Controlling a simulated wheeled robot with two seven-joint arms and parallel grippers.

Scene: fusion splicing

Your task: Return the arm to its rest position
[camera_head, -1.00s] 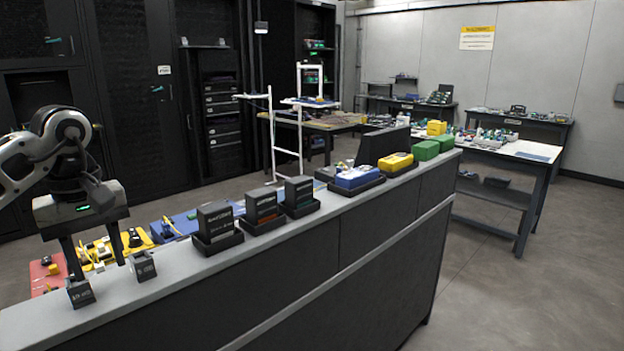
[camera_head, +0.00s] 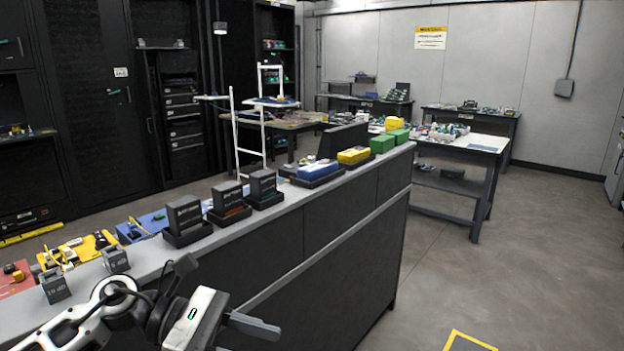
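My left arm (camera_head: 90,318) comes in at the bottom left, low in front of the counter. Its gripper (camera_head: 262,334) points to the right, away from the objects on the counter. One dark finger shows clearly, set toward the outer end of the pale gripper body; the other is mostly cut off by the bottom edge. The fingers look apart, with nothing seen between them. My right gripper is not in view.
The counter (camera_head: 290,215) runs diagonally. It carries two small grey blocks, a near one (camera_head: 55,286) and a far one (camera_head: 115,260), several dark boxes in holders (camera_head: 186,222), a blue case (camera_head: 317,170) and a yellow case (camera_head: 354,156). Open floor (camera_head: 520,260) lies right.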

